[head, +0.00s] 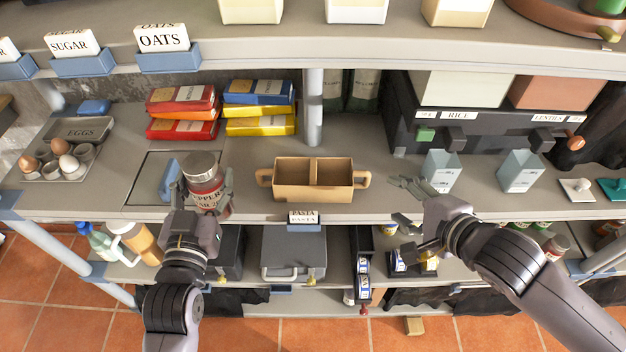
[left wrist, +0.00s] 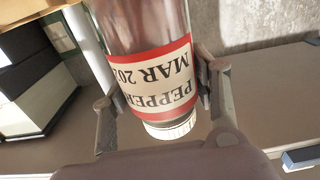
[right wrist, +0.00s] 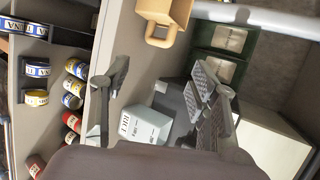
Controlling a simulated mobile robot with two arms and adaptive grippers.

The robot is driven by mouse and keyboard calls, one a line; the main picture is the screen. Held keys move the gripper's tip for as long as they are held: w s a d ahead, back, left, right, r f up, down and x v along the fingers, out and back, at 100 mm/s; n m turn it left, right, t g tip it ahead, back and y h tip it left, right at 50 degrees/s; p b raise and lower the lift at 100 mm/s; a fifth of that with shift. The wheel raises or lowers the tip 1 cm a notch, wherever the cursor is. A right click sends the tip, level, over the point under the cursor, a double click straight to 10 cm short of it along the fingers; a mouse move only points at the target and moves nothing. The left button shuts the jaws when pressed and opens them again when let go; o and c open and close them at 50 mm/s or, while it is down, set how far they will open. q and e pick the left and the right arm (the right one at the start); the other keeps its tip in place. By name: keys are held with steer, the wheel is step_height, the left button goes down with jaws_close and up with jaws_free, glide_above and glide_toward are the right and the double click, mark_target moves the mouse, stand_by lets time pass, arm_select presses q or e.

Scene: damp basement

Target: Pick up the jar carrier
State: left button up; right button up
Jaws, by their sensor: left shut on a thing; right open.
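The jar carrier (head: 312,180) is a tan open box with two compartments and a handle at each end. It stands on the middle shelf, and both compartments look empty. It also shows at the top of the right wrist view (right wrist: 163,12). My left gripper (head: 207,190) is left of the carrier, shut on a glass pepper jar (head: 203,170) with a red and cream label. The jar looks upside down in the left wrist view (left wrist: 155,75). My right gripper (head: 415,205) is open and empty, right of the carrier and apart from it.
Red and yellow packets (head: 262,108) lie behind the carrier. An egg tray (head: 62,172) is at the left. The upper shelf (head: 300,50) overhangs at the back.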

mark_target(197, 183)
arm_select(q)
steer(key=shift+r, duration=0.2)
steer(key=shift+w+r+p, duration=0.1)
steer(key=shift+r+p, duration=0.45)
steer(key=shift+p, duration=0.15)
arm_select(e)
steer(key=shift+m, duration=0.3)
steer(key=x, duration=0.6)
steer(key=shift+w+a+r, duration=0.25)
steer(key=shift+a+r, duration=0.05)
steer(key=shift+r, duration=0.05)
arm_select(q)
steer(key=shift+r, duration=0.3)
arm_select(e)
steer(key=shift+w+a+f, duration=0.25)
steer(key=shift+w, duration=0.1)
arm_select(q)
steer(key=shift+r+p, duration=0.55)
steer(key=shift+p, duration=0.3)
arm_select(e)
steer(key=x, duration=0.3)
steer(key=shift+a+f, duration=0.1)
steer(key=shift+a, duration=0.05)
steer(key=shift+w+a+f, duration=0.25)
steer(key=shift+w+f, duration=0.1)
steer(key=shift+w, duration=0.1)
steer(key=shift+c, duration=0.4)
